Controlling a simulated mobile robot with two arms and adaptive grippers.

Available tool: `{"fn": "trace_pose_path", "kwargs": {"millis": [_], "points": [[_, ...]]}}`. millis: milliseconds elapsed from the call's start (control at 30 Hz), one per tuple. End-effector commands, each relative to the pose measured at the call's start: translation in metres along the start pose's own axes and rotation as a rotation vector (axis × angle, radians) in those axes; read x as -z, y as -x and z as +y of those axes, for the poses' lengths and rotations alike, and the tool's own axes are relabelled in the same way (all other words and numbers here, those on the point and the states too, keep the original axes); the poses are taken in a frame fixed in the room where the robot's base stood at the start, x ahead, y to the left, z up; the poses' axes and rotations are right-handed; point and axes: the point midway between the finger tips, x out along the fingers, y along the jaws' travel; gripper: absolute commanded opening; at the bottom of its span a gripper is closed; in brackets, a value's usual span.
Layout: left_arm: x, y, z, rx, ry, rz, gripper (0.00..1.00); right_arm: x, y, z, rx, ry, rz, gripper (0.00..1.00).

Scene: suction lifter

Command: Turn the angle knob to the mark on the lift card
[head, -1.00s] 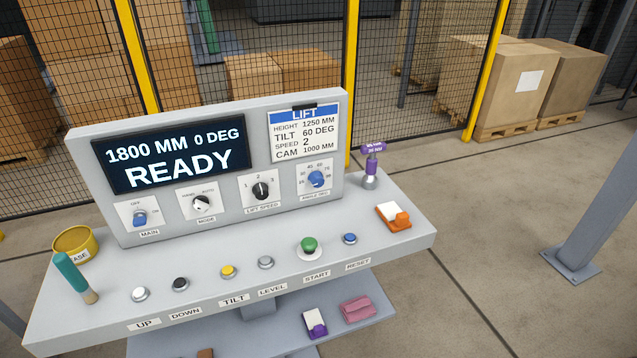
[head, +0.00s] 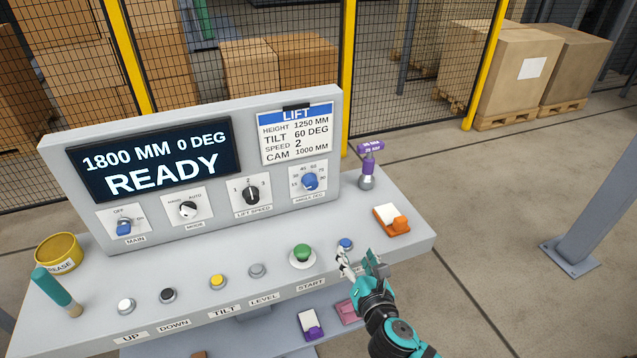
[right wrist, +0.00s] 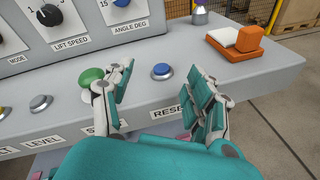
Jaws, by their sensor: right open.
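The angle knob (head: 310,181) is a blue dial labelled ANGLE DEG, at the right end of the panel's row of knobs. Its pointer is too small to read surely. Part of the knob (right wrist: 122,4) shows at the top of the right wrist view. The lift card (head: 296,135) above it reads TILT 60 DEG, height 1250 MM, speed 2. My right gripper (head: 359,262) is open and empty over the console's front right, below and to the right of the knob and apart from it. In the right wrist view the fingers (right wrist: 160,88) are spread wide. My left gripper is out of view.
The display (head: 155,160) reads 1800 MM, 0 DEG, READY. A green START button (head: 302,254) and blue RESET button (head: 345,244) are near my right gripper. A purple-handled tool (head: 369,165) and an orange-and-white object (head: 392,220) stand at right.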

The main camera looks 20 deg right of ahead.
Motion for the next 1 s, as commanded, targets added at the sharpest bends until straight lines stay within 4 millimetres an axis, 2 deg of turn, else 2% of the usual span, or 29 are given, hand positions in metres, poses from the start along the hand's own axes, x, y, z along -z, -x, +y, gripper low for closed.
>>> {"fn": "trace_pose_path", "kwargs": {"millis": [100, 200, 300, 433, 533, 1000], "points": [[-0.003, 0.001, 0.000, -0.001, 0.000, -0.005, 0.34, -0.023, -0.003, 0.029, -0.111, 0.323, -0.091, 0.57], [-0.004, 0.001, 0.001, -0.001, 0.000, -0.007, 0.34, -0.034, -0.002, 0.046, -0.167, 0.523, -0.155, 0.57], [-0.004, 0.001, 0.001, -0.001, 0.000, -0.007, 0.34, -0.039, -0.002, 0.056, -0.194, 0.627, -0.190, 0.57], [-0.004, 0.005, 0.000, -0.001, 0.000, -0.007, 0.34, -0.043, -0.011, 0.060, -0.196, 0.648, -0.198, 0.57], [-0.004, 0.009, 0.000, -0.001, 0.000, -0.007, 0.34, -0.046, -0.027, 0.065, -0.196, 0.645, -0.198, 0.57], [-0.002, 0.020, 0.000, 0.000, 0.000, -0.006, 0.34, -0.056, -0.126, 0.088, -0.195, 0.640, -0.196, 0.57]]}}
